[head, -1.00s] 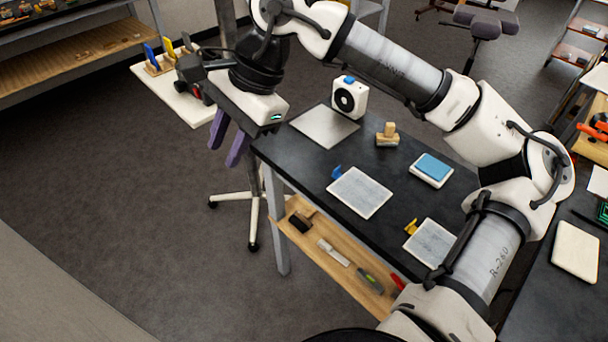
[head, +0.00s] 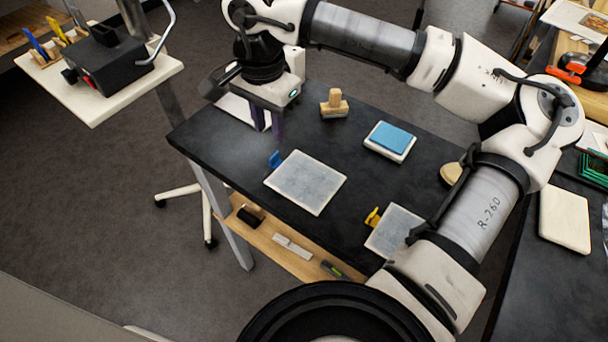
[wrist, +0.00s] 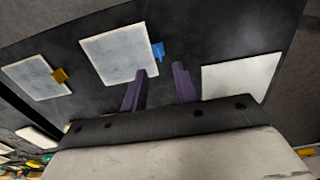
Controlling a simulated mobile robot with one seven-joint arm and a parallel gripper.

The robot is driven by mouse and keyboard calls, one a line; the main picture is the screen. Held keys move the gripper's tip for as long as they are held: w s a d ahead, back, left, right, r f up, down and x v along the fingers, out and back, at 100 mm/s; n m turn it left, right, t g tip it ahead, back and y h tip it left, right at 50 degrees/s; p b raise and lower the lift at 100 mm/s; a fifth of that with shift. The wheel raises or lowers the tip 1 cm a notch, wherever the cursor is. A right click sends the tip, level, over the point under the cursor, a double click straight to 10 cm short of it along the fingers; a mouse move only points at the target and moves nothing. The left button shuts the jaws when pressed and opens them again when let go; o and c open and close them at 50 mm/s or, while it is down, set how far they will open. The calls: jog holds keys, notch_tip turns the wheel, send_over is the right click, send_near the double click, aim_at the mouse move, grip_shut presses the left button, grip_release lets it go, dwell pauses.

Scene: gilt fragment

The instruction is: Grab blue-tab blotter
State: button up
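The blue-tab blotter is a pale grey square sheet (head: 308,182) lying flat on the black table, with a blue tab (head: 274,160) on its left edge. It also shows in the wrist view (wrist: 120,55), with its tab beyond and between my fingertips. My gripper (head: 268,122) has two purple fingers pointing down, behind and above the tab. The fingers stand apart in the wrist view (wrist: 160,70) with nothing between them, and they look clear of the tab. A similar blotter with a yellow tab (head: 395,230) lies to the right, partly hidden by my arm.
A blue pad on a white base (head: 390,140) and a wooden stamp (head: 334,103) stand farther back. A lower wooden shelf (head: 268,239) holds tools. A white side tray (head: 110,95) is at upper left.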

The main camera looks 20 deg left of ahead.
aim_at(274, 155)
jog(key=shift+w+d+f+p, duration=0.1)
jog(key=shift+f+p, duration=0.4)
jog(key=shift+f, duration=1.5)
jog(key=shift+d+f+p, duration=0.1)
jog(key=shift+f+p, duration=0.4)
jog(key=shift+f, duration=1.45)
grip_shut()
